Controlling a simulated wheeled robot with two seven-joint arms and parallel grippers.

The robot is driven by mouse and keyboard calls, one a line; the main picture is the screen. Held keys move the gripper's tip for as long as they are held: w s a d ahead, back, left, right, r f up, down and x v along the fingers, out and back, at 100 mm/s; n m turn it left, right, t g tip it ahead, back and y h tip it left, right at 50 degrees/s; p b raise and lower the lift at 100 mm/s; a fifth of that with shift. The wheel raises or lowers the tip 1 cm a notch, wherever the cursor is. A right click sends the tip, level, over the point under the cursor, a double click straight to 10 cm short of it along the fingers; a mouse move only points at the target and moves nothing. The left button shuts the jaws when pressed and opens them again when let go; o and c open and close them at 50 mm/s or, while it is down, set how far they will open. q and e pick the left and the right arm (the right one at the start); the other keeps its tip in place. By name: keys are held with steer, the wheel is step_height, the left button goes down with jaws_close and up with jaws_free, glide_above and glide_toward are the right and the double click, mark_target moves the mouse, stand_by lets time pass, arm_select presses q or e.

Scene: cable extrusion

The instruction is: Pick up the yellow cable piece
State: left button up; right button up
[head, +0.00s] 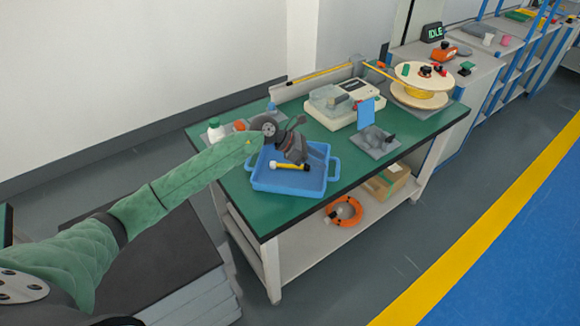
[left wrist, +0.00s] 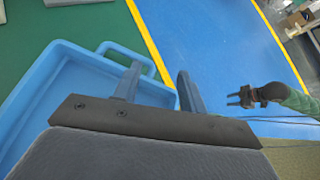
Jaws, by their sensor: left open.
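The yellow cable piece (head: 290,165) is short, with a pale left end and a dark right end. In the head view it shows at the blue tray (head: 290,186), just below my left gripper (head: 298,158). My left gripper is over the tray with its fingers apart; its tips are partly hidden by its own body. In the left wrist view the two fingers (left wrist: 158,88) stand apart with nothing between them, over the tray's edge (left wrist: 62,50). The cable piece does not show there. My right gripper (left wrist: 241,97) shows small at the right, its two prongs apart.
The tray stands on a green-topped workbench (head: 243,205). A white bottle (head: 215,130) is left of the tray. The bench's front corner is clear.

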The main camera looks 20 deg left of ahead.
mark_target(278, 164)
arm_select(q)
steer(key=w+a+y, duration=0.1)
steer(key=a+y, duration=0.1)
steer(key=a, duration=0.2)
steer(key=w+a+f+m+g+y, duration=0.1)
steer(key=a+y, duration=0.1)
steer(key=a, duration=0.3)
steer(key=w+a+m+y, duration=0.1)
steer(key=w+a+y, duration=0.1)
steer(key=a, duration=0.3)
steer(key=shift+a+f+g+y, duration=0.1)
steer(key=shift+f+g+y, duration=0.2)
steer(key=shift+f, duration=0.1)
steer(key=shift+a+f, duration=0.1)
steer(key=shift+f, duration=0.05)
steer(key=shift+p+x, duration=0.5)
steer(key=shift+x, duration=0.55)
steer(key=p+x, duration=0.1)
steer(key=x, duration=0.1)
steer(key=p+x, duration=0.2)
steer(key=shift+d, duration=0.35)
steer(key=shift+d+f, duration=0.15)
steer(key=shift+f, duration=0.4)
arm_select(e)
steer(key=s+d+f, duration=0.1)
steer(key=s+f, duration=0.1)
steer(key=f, duration=0.6)
steer(key=s+f, duration=0.2)
steer(key=f, duration=0.7)
steer(key=shift+d, duration=0.35)
